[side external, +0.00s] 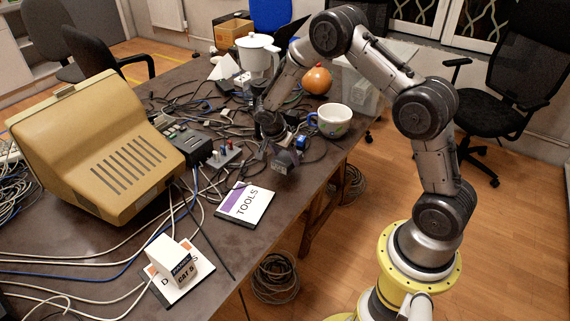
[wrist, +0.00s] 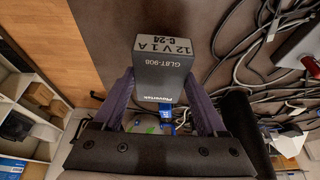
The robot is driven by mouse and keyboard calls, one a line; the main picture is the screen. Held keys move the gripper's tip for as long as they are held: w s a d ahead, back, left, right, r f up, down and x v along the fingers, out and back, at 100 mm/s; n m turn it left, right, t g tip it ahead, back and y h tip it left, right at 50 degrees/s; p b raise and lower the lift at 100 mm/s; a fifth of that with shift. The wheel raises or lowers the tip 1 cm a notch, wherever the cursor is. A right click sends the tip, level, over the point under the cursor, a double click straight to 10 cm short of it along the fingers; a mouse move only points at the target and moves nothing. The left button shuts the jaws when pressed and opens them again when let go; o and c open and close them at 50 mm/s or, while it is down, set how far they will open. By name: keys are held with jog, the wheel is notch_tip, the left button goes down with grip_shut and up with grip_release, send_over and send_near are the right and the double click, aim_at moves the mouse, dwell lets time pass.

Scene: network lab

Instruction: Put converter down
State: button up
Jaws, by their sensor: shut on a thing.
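The converter (wrist: 165,72) is a dark grey box with a pale printed end reading "12 V 1 A". It sits between the two purple-grey fingers of my gripper (wrist: 162,92) in the wrist view, with a finger on each side. In the side external view my gripper (side external: 272,148) points down near the table's front edge and is shut on the converter (side external: 284,160), a small dark box. The converter appears above the tabletop, but the exact gap cannot be told. A white and purple card marked "TOOLS" (side external: 246,203) lies on the table in front and left of the gripper.
A second card (side external: 190,288) carries a white box marked "CAT 5" (side external: 172,254). A beige monitor (side external: 95,150) stands left. A mug (side external: 332,121) and an orange round object (side external: 317,80) stand behind right. Tangled cables (side external: 190,105) cover the back of the table.

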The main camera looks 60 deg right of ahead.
aim_at(283, 159)
jog(key=shift+w+f, duration=0.15)
jog(key=shift+f, duration=1.5)
jog(key=shift+f, duration=0.2)
jog(key=o, duration=1.6)
jog(key=shift+r, duration=0.1)
